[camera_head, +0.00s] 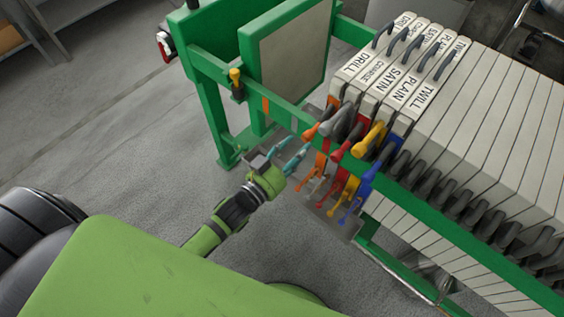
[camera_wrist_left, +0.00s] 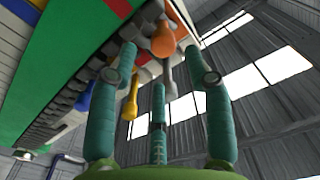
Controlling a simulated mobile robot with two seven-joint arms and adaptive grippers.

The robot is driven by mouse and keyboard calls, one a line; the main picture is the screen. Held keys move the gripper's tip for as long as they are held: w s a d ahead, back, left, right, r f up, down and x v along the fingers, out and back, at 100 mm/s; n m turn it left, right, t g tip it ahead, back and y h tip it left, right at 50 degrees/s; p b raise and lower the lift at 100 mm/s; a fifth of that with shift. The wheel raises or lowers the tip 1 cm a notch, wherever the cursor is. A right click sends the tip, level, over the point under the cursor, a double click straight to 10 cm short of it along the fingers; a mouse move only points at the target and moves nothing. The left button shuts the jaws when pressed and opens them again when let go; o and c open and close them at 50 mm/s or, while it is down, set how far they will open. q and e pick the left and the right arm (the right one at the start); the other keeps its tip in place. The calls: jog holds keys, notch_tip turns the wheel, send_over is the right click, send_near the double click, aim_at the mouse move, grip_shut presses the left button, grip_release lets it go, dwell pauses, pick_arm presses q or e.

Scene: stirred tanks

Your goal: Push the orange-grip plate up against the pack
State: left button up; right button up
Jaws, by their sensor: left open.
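The orange grip (camera_head: 312,132) sticks out at the left end of a row of coloured grips on the green rail. It seems to belong to the leftmost pale plate, labelled DRILL (camera_head: 350,63); I cannot tell for sure. The pack (camera_head: 500,120) of pale plates runs to the right; any gap beside the orange-grip plate is not clear. My left gripper (camera_head: 292,153), with teal fingers, is open and empty just left of and below the orange grip. In the left wrist view the orange grip (camera_wrist_left: 163,40) shows between the spread fingers (camera_wrist_left: 160,62), apparently beyond them. My right gripper is out of view.
Grey, red (camera_head: 338,154), yellow (camera_head: 366,140) and blue (camera_head: 372,172) grips sit close to the right. The green rail (camera_head: 285,112) crosses above my gripper. A green-framed end plate (camera_head: 290,52) stands to the left, with open space between it and the plates. Floor at left is clear.

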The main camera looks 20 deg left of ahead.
pick_arm(q)
jog(key=v, duration=0.6)
jog(key=shift+s, duration=0.4)
jog(key=s+a+f+n+g+y, duration=0.1)
jog(key=s+a+f+g, duration=0.1)
jog(key=f, duration=0.6)
jog(key=s+a+f+g+y, duration=0.1)
jog(key=s+f+g+y, duration=0.15)
jog(key=f, duration=0.65)
jog(key=s+a+f+n+g+y, duration=0.1)
jog(key=s+a+f+g, duration=0.1)
jog(key=f, duration=0.6)
jog(key=s+a+f+n+g+y, duration=0.1)
jog(key=s+f+g, duration=0.3)
jog(key=s+f, duration=0.5)
jog(key=s+a+f+g+b, duration=0.1)
jog(key=s+f+g, duration=0.4)
jog(key=s, duration=1.1)
notch_tip(320, 180, down, 4)
jog(key=shift+s+a+r+n+y, duration=0.1)
jog(key=shift+s+a+n+y, duration=0.15)
jog(key=shift+a+n+y, duration=0.15)
jog(key=shift+g, duration=0.25)
jog(key=shift+c, duration=1.1)
jog(key=shift+w, duration=0.15)
